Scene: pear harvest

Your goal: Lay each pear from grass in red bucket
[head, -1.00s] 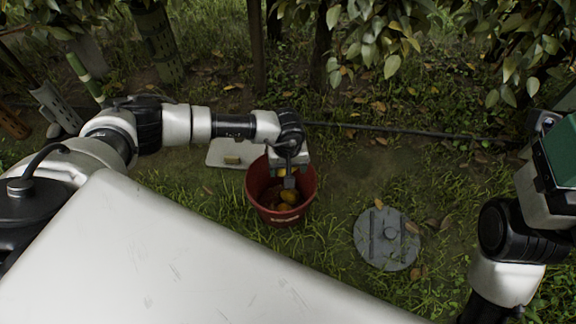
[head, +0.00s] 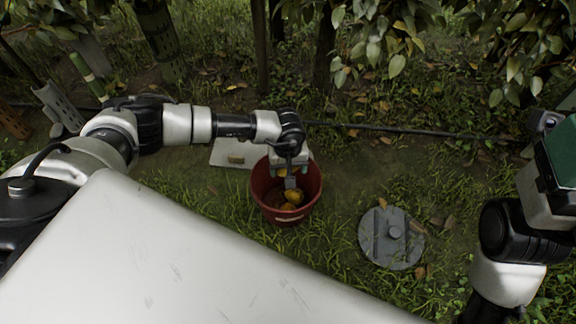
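The red bucket (head: 262,203) stands upright on the grass near the middle of the view. Yellow pears (head: 294,196) lie inside it, partly hidden by my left gripper and by shadow. My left gripper (head: 290,183) points down into the bucket's mouth, with one finger showing in front of the pears. A patch of yellow shows beside the finger; I cannot tell whether it is a pear in the grip or one lying below. My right arm comes in at the right edge, and its gripper is outside the picture. I can make out no pear on the visible grass.
A round grey lid-like disc (head: 391,238) lies on the grass right of the bucket. A pale flat slab (head: 226,153) lies behind the bucket's left. A dark pipe (head: 420,131) crosses the ground behind. Leafy branches (head: 380,30) hang at the top.

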